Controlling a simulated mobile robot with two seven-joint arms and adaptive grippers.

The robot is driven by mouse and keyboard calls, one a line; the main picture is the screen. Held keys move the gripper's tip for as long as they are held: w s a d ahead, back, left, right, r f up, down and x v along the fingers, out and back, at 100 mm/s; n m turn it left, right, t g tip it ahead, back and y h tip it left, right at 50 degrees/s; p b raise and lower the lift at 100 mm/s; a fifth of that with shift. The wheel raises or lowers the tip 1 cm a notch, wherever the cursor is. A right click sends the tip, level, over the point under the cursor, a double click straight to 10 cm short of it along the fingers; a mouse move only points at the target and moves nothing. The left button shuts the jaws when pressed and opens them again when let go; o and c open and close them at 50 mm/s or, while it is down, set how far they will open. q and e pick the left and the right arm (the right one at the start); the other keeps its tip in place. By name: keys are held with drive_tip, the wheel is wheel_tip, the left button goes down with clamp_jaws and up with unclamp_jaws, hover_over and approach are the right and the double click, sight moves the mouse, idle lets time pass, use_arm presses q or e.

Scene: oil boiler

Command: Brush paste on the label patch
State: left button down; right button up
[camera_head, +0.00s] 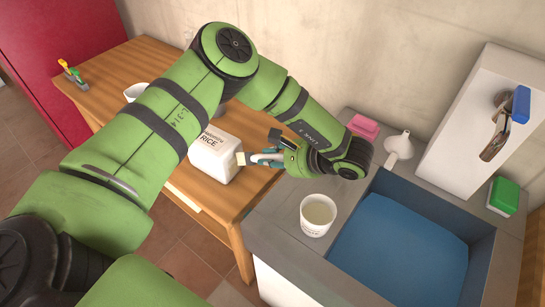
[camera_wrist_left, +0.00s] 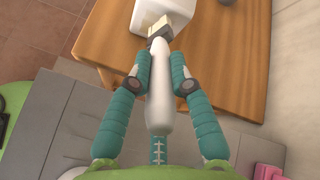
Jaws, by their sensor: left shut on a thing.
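My left gripper (camera_head: 268,157) is shut on a brush, whose white handle (camera_wrist_left: 158,85) lies between the teal fingers (camera_wrist_left: 160,75) in the left wrist view. The brush's pale bristles (camera_head: 240,158) point at the white rice container (camera_head: 213,166) on the wooden table. In the left wrist view the bristles (camera_wrist_left: 158,30) overlap the container (camera_wrist_left: 180,12); I cannot tell whether they touch it. No separate label patch can be made out. My right gripper is not in view.
A white cup with pale contents (camera_head: 317,216) stands on the grey counter (camera_head: 275,240) beside a blue basin (camera_head: 400,250). A pink block (camera_head: 364,127), a funnel (camera_head: 399,146) and a green sponge (camera_head: 503,196) are near. Another cup (camera_head: 134,91) is on the wooden table (camera_head: 236,212).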

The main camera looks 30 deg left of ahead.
use_arm(q)
drive_tip(key=shift+a, duration=0.55)
idle(0.4)
drive_tip(key=shift+f+b, duration=1.35)
drive_tip(key=shift+f, duration=0.7)
drive_tip(key=shift+r+p, duration=1.9)
drive_tip(key=shift+r, duration=0.25)
drive_tip(key=shift+f, duration=0.1)
drive_tip(key=shift+d+b, duration=0.3)
drive_tip(key=shift+d, duration=0.3)
drive_tip(key=shift+s+d+b, duration=0.15)
drive_tip(key=shift+d+b, duration=0.35)
drive_tip(key=shift+d, duration=1.85)
